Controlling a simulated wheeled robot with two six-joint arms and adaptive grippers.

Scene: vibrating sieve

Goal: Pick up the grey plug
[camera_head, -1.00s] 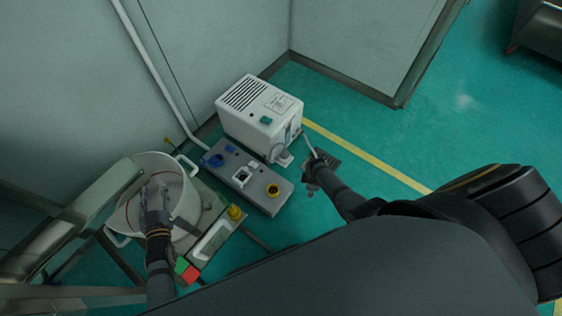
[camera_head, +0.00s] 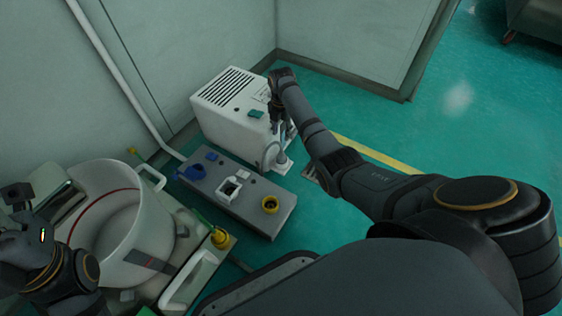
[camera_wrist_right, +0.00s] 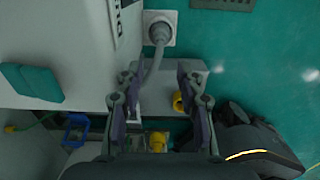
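The grey plug (camera_wrist_right: 160,32) is a round grey piece seated in a white socket plate, with a grey cable curving down from it, in the right wrist view. In the head view, the plate and cable (camera_head: 281,160) show at the near right side of the white machine (camera_head: 232,112). My right gripper (camera_wrist_right: 158,75) is open, its two fingers apart on either side of the cable in the picture, with the plug beyond the fingertips. Nothing is gripped. In the head view it hangs beside the machine (camera_head: 277,108). My left gripper (camera_head: 17,197) is at the left edge, partly unclear.
A grey control box (camera_head: 240,194) with blue, white and yellow sockets lies before the machine. A white pot (camera_head: 140,225) stands at left on a frame. Walls rise behind. Green floor (camera_head: 345,108) is open at right.

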